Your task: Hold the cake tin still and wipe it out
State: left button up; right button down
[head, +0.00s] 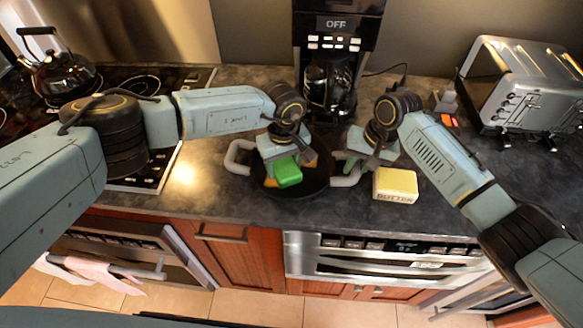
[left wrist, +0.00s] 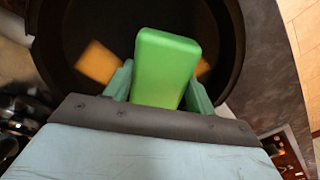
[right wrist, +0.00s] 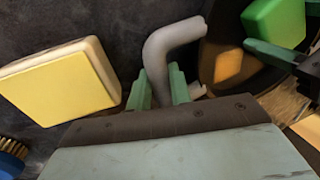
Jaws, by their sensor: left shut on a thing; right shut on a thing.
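The dark round cake tin (head: 318,188) stands on the counter, with a grey handle on each side. Orange patches (left wrist: 98,62) show on its inside floor in the left wrist view. My left gripper (head: 284,162) is over the tin, shut on a green block-shaped sponge (head: 287,171); the sponge also shows in the left wrist view (left wrist: 165,65). Whether the sponge touches the tin floor I cannot tell. My right gripper (right wrist: 162,90) is shut on the tin's right grey handle (right wrist: 168,50). The left handle (head: 238,157) is free.
A yellow butter box (head: 395,184) lies just right of the tin, near my right gripper. A coffee maker (head: 335,60) stands behind, a toaster (head: 520,85) at the back right, a kettle (head: 60,72) at the left. The counter's front edge is close to the tin.

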pick_arm(q)
jog(key=shift+s+d, duration=0.15)
jog(key=shift+d, duration=0.9)
jog(key=shift+s+d, duration=0.1)
jog(key=shift+d, duration=0.9)
jog(key=shift+w+a+f, duration=0.1)
jog(key=shift+a, duration=1.1)
jog(key=shift+w+a+f, duration=0.1)
jog(key=shift+a, duration=1.1)
jog(key=shift+s+d+r, duration=0.1)
jog(key=shift+d+r, duration=0.05)
jog(key=shift+d, duration=1.05)
jog(key=shift+d+r, duration=0.15)
jog(key=shift+d, duration=1.05)
jog(key=shift+r, duration=0.15)
jog(key=shift+a+r, duration=0.1)
jog(key=shift+r, duration=0.3)
jog(key=shift+w+a, duration=0.75)
jog(key=shift+a, duration=0.3)
jog(key=shift+r, duration=2.75)
